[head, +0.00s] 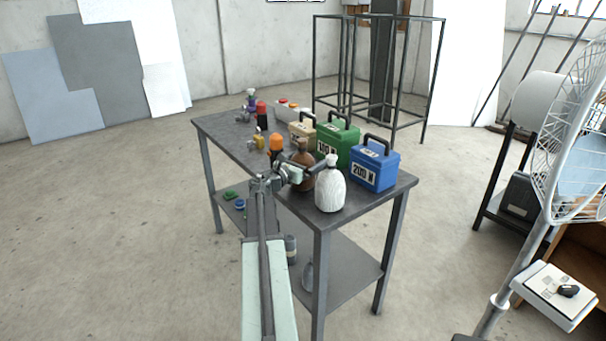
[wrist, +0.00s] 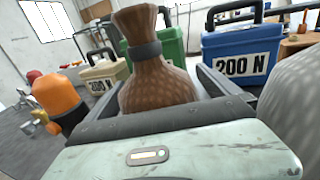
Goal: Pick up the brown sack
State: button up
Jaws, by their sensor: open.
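The brown sack (wrist: 158,80) stands upright in the wrist view, with a dark band around its neck. It is directly in front of my gripper (wrist: 165,95), whose open jaws lie on either side of its lower body. Its base is hidden behind my gripper. In the head view the brown sack (head: 301,172) stands on the grey table (head: 226,134), partly covered by my gripper (head: 293,174). I cannot tell whether the jaws touch it.
A white sack (head: 331,188) stands close on the right. Behind are a blue box (head: 374,168), a green box (head: 337,146) and a beige box (head: 302,131), all handled. An orange-topped container (wrist: 60,103) is on the left. Several small items sit farther back.

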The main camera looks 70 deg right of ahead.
jog(key=c, duration=2)
jog(key=shift+r, duration=0.1)
notch_tip(320, 180, up, 10)
jog(key=p, duration=1)
